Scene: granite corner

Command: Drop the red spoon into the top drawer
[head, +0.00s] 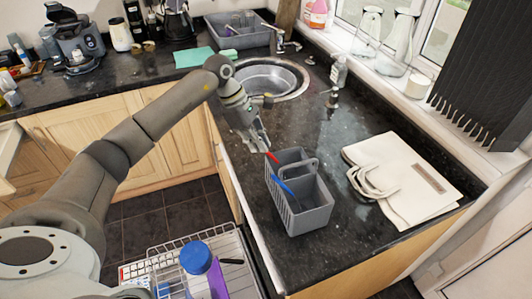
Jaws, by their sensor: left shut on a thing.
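The red spoon (272,158) shows as a short red piece at the tips of my left gripper (262,149), which is shut on it. The rest of the spoon is hidden by the gripper or the caddy. The gripper is just above the back left rim of a grey two-part caddy (308,218) on the dark counter. A blue utensil (284,187) leans in the caddy's left compartment. At the left edge, a pale wooden panel (9,147) juts out below the counter; I cannot tell whether it is the top drawer. My right gripper is out of view.
A white folded bag (405,180) lies right of the caddy. The sink (268,77) and tap (284,42) are behind the gripper. The counter between sink and caddy is mostly clear.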

